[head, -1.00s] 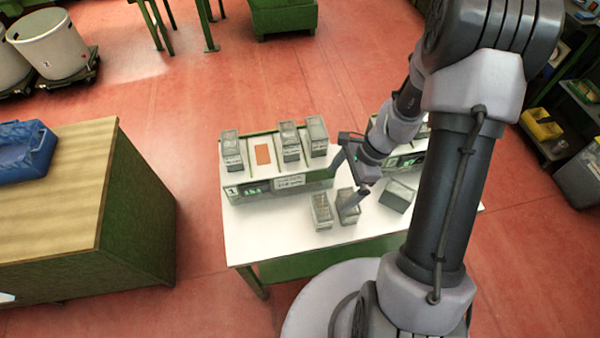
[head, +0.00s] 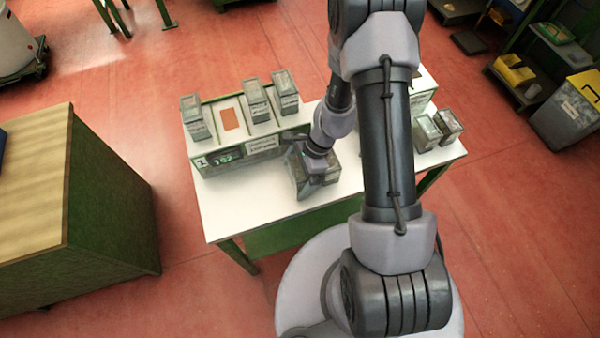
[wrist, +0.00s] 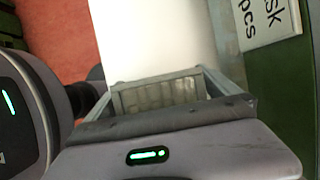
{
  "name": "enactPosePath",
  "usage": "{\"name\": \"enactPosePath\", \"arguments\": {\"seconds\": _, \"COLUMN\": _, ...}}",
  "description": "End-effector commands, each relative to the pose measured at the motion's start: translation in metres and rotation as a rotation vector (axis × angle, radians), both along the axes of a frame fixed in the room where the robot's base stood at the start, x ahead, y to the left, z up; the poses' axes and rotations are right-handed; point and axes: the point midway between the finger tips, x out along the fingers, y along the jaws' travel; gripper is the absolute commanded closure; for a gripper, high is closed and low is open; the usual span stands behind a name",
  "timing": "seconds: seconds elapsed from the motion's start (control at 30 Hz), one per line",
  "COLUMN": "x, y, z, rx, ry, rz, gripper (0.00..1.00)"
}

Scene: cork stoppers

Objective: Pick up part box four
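Several small grey see-through part boxes stand on the white table (head: 235,212). I cannot read which is number four. My gripper (head: 312,178) is low over the front of the table, at the boxes in front of the green rack. A box (wrist: 160,94) with pale contents shows between my two fingers (wrist: 158,90) in the wrist view. The fingers lie along its two sides; whether they press on it is not clear. My wrist hides much of the boxes there in the head view.
Boxes (head: 196,117) stand upright on the rack (head: 209,156), near an orange card (head: 230,119). Two more boxes (head: 447,122) stand on the table's right. A wood-topped cabinet (head: 40,180) is at left. The table's front left is bare.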

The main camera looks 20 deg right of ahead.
Motion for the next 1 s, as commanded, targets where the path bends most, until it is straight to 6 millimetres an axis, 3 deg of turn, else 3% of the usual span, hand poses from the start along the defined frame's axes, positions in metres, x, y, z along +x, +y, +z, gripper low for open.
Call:
{"name": "enactPosePath", "arguments": {"seconds": 0.03, "x": 0.000, "y": 0.000, "z": 0.000, "rx": 0.000, "ry": 0.000, "rz": 0.000, "gripper": 0.10}}
{"name": "enactPosePath", "arguments": {"seconds": 0.3, "x": 0.000, "y": 0.000, "z": 0.000, "rx": 0.000, "ry": 0.000, "rz": 0.000, "gripper": 0.62}}
{"name": "enactPosePath", "arguments": {"seconds": 0.57, "x": 0.001, "y": 0.000, "z": 0.010, "rx": 0.000, "ry": -0.002, "rz": -0.001, "gripper": 0.62}}
{"name": "enactPosePath", "arguments": {"seconds": 0.8, "x": 0.001, "y": 0.000, "z": 0.075, "rx": 0.000, "ry": -0.004, "rz": -0.001, "gripper": 0.62}}
{"name": "enactPosePath", "arguments": {"seconds": 1.0, "x": 0.000, "y": 0.000, "z": 0.101, "rx": 0.000, "ry": -0.001, "rz": 0.000, "gripper": 0.62}}
